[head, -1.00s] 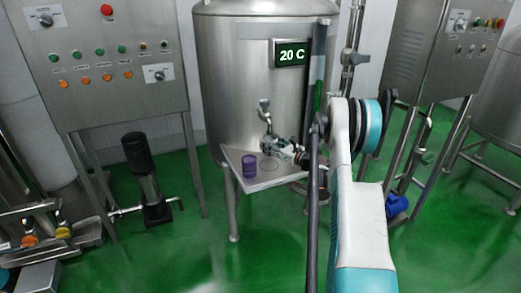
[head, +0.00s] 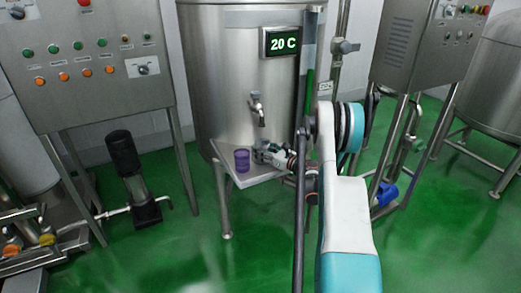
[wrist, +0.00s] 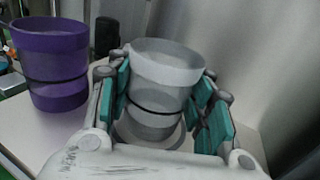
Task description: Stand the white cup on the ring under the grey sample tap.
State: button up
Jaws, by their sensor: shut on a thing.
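The white cup (wrist: 165,75) is upright between the teal pads of my gripper (wrist: 168,100), which is shut on it. It is translucent, with a dark line around it. Under its base a pale ring (wrist: 180,138) shows in part on the shelf; I cannot tell whether the base touches it. In the head view my gripper (head: 264,152) is low over the shelf, below the grey sample tap (head: 258,110) on the tank. There the gripper largely hides the cup and the ring.
A purple cup (head: 242,160) stands on the steel shelf (head: 246,180) just left of my gripper, and left in the wrist view (wrist: 50,60). The tank (head: 225,80) rises behind the shelf. A control cabinet (head: 90,60) stands left.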

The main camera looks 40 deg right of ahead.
jog(key=shift+w+f, duration=0.1)
jog(key=shift+f, duration=0.1)
jog(key=o, duration=0.9)
jog(key=shift+r, duration=0.2)
jog(key=shift+s, duration=0.4)
jog(key=s+d+p, duration=0.1)
jog(key=s+p, duration=0.3)
jog(key=s, duration=0.7)
jog(key=shift+d, duration=0.4)
